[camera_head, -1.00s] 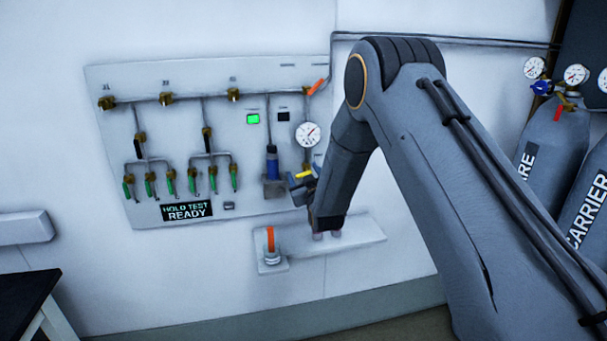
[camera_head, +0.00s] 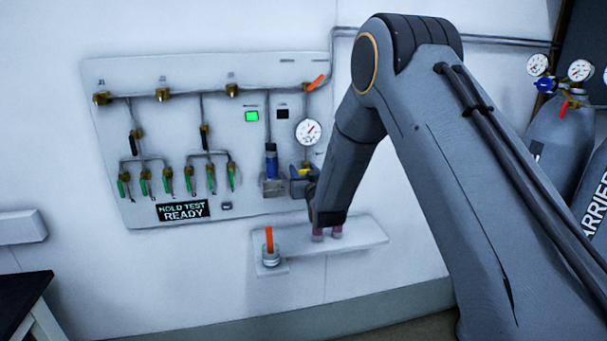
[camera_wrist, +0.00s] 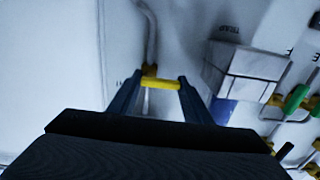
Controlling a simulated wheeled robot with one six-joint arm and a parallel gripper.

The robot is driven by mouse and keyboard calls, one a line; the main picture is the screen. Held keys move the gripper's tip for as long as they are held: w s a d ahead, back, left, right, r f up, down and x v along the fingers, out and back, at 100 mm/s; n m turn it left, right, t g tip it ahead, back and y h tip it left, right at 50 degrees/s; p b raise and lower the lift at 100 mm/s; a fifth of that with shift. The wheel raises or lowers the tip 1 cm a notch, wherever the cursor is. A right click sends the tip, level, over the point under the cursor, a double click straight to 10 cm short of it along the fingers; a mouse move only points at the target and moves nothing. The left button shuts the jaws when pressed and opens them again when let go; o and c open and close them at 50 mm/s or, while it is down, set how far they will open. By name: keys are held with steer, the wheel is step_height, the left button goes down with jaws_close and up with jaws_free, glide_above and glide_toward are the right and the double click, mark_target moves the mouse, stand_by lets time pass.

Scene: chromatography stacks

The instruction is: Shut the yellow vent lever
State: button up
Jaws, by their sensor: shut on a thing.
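The yellow vent lever (camera_head: 304,171) is on the wall panel (camera_head: 240,210), below the round gauge. In the wrist view the yellow lever (camera_wrist: 161,84) lies as a short bar between the two blue fingertips. My gripper (camera_wrist: 157,86) is shut on it, one finger at each end. In the head view my gripper (camera_head: 303,180) is at the lower right of the panel, and my wrist hides part of it. The lever's pivot and valve body are mostly hidden.
A gauge (camera_head: 308,132) is just above, and a blue cylinder (camera_head: 271,165) in a holder is close on the left. An orange lever (camera_head: 316,83) sits higher. A shelf (camera_head: 350,238) with an orange-handled item (camera_head: 270,241) is below. Gas cylinders (camera_head: 558,135) stand at right.

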steer(key=o, duration=1.1)
steer(key=shift+c, duration=0.2)
steer(key=b+v, duration=0.2)
steer(key=v, duration=0.6)
steer(key=shift+w+r, duration=0.1)
steer(key=s+d+f+m+g+h, duration=0.1)
steer(key=s+d+f+g+h, duration=0.1)
steer(key=s+d+f+g, duration=0.35)
steer(key=s+d+f+m+g+h, duration=0.1)
steer(key=s+d+f+g+h, duration=0.15)
steer(key=s+d, duration=0.65)
steer(key=s+d+g, duration=0.3)
steer(key=s+g, duration=0.1)
steer(key=s, duration=0.8)
steer(key=s+d+f+m+g, duration=0.1)
steer(key=s+d+g, duration=0.3)
steer(key=s, duration=0.7)
steer(key=shift+s, duration=0.35)
